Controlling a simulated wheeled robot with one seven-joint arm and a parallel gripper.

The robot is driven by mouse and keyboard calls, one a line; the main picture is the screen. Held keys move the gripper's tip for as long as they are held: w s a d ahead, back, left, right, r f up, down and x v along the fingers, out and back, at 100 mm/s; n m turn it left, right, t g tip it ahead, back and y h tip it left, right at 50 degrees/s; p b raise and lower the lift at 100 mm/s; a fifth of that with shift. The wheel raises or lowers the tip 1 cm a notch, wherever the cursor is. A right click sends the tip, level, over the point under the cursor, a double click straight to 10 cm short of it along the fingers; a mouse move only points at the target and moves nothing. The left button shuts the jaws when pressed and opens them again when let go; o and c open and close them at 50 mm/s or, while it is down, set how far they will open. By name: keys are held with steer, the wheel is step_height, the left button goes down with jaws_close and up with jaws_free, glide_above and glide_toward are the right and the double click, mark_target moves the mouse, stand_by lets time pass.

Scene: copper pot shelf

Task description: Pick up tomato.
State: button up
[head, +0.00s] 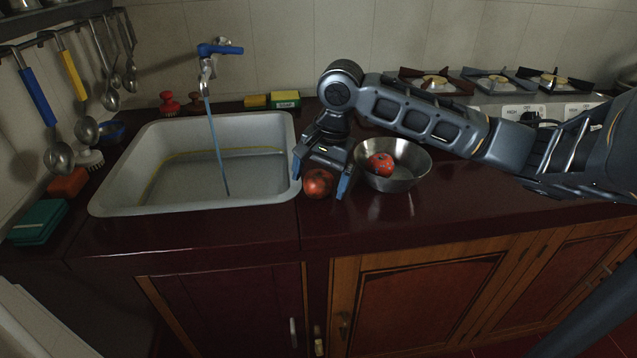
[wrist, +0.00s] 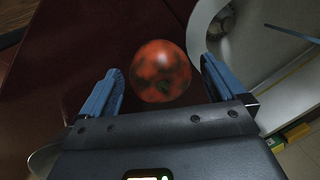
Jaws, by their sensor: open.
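A red tomato (head: 318,183) with dark mottling sits on the dark red counter between the sink and a metal bowl. It also shows in the wrist view (wrist: 160,70), centred just ahead of my fingertips. A second red tomato (head: 380,164) lies inside the metal bowl (head: 403,177). My gripper (head: 322,178) is open over the counter tomato, with one blue finger on each side of it in the head view. In the wrist view the gripper (wrist: 160,85) has its blue fingers spread wider than the tomato. I cannot tell whether either finger touches it.
The white sink (head: 120,190), with running water from a blue-handled tap (head: 208,65), is close to the left of my gripper. The bowl stands close on the right. Stove burners (head: 490,82) are at the back right. The counter front (head: 430,225) is clear.

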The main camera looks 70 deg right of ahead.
steer(key=shift+c, duration=0.2)
steer(key=c, duration=1.2)
steer(key=shift+o, duration=0.2)
steer(key=shift+r, duration=0.1)
